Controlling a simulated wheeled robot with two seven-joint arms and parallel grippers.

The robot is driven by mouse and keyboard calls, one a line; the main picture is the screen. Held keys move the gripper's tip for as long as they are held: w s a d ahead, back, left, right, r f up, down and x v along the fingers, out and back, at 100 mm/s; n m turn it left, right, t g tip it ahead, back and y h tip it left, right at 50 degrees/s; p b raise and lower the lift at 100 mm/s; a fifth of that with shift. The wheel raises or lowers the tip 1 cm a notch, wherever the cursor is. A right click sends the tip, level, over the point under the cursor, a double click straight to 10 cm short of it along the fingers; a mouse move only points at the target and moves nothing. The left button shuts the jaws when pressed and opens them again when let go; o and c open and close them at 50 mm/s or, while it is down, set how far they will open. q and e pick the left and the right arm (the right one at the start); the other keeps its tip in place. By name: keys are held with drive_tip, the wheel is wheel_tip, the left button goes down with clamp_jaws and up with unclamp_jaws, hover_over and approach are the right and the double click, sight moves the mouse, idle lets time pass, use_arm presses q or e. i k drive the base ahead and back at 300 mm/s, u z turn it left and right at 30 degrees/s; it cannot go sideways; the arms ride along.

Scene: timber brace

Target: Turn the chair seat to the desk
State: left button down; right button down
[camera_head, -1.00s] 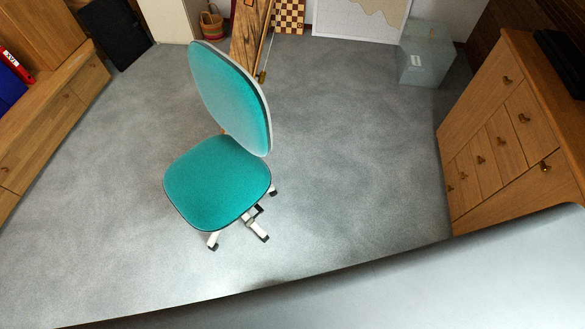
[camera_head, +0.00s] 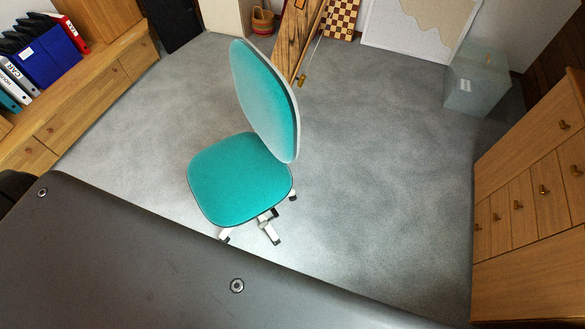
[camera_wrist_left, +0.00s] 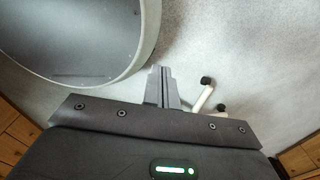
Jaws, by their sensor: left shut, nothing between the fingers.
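The swivel chair has a teal seat (camera_head: 240,178) and an upright teal backrest (camera_head: 266,100) with a pale rim, at the middle of the head view. The backrest stands at the seat's upper right side, so the seat's open front points to the lower left. In the left wrist view, my left gripper (camera_wrist_left: 161,85) is shut and empty, with a grey rounded chair shell (camera_wrist_left: 75,35) on its left. White chair legs (camera_wrist_left: 203,98) with black castors show just right of the fingers. I cannot tell whether the fingers touch the chair. My right gripper is out of view.
A wooden drawer unit (camera_head: 530,205) stands at the right; I cannot tell if it belongs to the desk. A low wooden cabinet (camera_head: 95,85) with binders is at the left. A grey box (camera_head: 477,82) stands at the back. Carpet (camera_head: 385,165) right of the chair is clear.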

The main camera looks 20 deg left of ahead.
sight(236, 179)
drive_tip(key=i, duration=0.9)
drive_tip(key=u, duration=1.95)
